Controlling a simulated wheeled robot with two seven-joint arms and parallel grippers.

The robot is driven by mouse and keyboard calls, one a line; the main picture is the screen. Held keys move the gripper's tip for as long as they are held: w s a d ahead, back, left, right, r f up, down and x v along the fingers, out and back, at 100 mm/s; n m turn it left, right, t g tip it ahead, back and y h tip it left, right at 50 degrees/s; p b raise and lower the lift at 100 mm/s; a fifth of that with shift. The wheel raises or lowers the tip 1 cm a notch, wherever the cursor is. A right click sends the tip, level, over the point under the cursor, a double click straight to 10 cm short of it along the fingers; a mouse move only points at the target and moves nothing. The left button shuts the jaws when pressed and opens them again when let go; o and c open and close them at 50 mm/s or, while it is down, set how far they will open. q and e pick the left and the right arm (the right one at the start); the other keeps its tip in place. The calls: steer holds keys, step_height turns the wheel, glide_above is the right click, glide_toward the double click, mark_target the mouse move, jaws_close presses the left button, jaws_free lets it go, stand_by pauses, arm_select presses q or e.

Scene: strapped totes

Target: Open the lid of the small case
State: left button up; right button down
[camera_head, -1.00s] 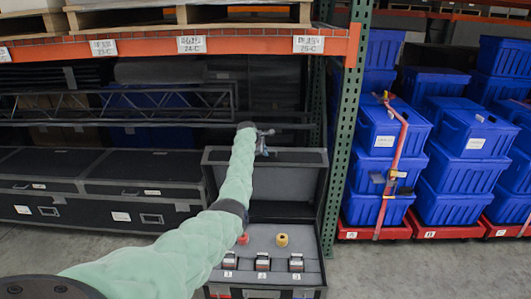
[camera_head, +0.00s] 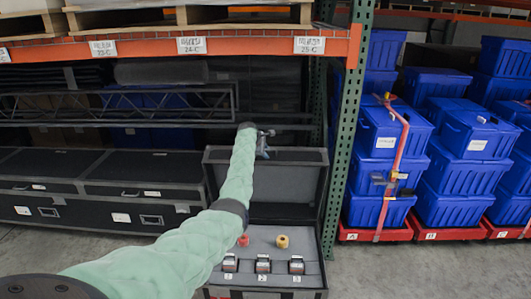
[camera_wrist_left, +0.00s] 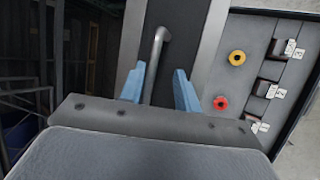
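The small case (camera_head: 310,245) stands on the floor at the bottom centre of the head view. Its lid (camera_head: 290,180) stands up at the back, showing its grey inner side. A red knob, a yellow knob (camera_head: 282,241) and several dark switches sit on the case's panel, which also shows in the wrist view (camera_wrist_left: 211,84). My left gripper (camera_head: 266,142) is at the lid's top edge. In the left wrist view its blue fingers (camera_wrist_left: 158,88) are apart, with a grey bent rod (camera_wrist_left: 160,45) showing between them; contact cannot be told. My right gripper is not in view.
Long black cases (camera_head: 110,180) stand to the left. A green rack post (camera_head: 345,130) rises close to the right of the case. Stacked blue totes (camera_head: 380,135) stand on red dollies farther right. An orange shelf beam (camera_head: 250,47) crosses above. Floor is free at bottom right.

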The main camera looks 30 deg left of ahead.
arm_select(q)
steer(key=shift+s, duration=0.1)
